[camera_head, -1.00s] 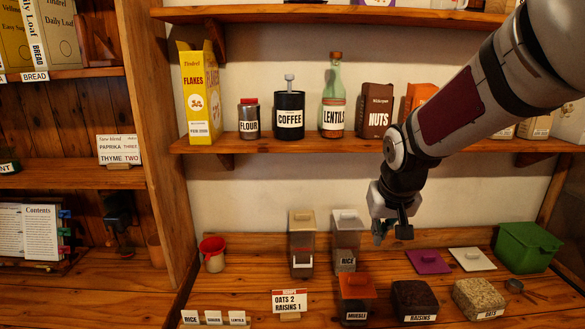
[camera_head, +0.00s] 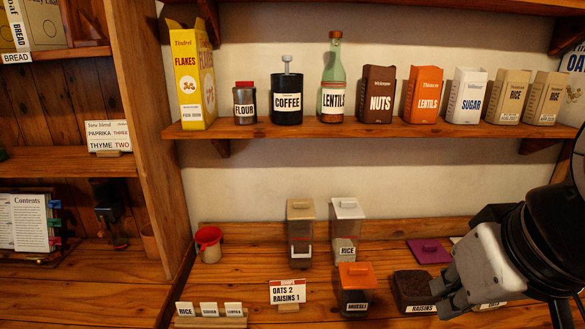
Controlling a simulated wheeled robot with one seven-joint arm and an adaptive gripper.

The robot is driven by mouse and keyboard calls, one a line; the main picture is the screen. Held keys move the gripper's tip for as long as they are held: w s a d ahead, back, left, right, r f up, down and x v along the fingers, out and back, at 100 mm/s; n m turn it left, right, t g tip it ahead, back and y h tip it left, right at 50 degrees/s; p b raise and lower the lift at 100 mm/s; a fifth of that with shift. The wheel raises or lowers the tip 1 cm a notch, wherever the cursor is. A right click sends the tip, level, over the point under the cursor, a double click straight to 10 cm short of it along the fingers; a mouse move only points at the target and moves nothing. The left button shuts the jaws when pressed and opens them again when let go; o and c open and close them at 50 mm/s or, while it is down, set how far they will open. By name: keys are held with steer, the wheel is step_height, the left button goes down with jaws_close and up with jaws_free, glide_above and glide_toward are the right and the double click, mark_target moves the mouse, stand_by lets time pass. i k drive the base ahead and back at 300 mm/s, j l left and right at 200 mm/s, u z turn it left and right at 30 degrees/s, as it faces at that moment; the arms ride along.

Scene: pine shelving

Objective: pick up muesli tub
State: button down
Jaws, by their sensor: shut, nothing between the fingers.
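The muesli tub (camera_head: 354,299) stands on the lower counter near its front. It is a dark, see-through tub with an orange lid (camera_head: 356,275) and a white label reading MUESLI. My gripper (camera_head: 452,299) is at the lower right, close to the camera, in front of the raisins tub and well to the right of the muesli tub. It is shut and empty. Its fingertips are partly hard to make out against the dark things behind. Nothing covers the muesli tub.
The raisins tub (camera_head: 414,290) stands just right of the muesli tub. The rice dispenser (camera_head: 346,232) and another dispenser (camera_head: 301,230) stand behind. A recipe card (camera_head: 289,292) and small label cards (camera_head: 210,309) are left. A shelf (camera_head: 400,130) with several packages runs above.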

mark_target(352, 302)
steer(key=k+j+z, duration=1.15)
steer(key=i+j, duration=0.05)
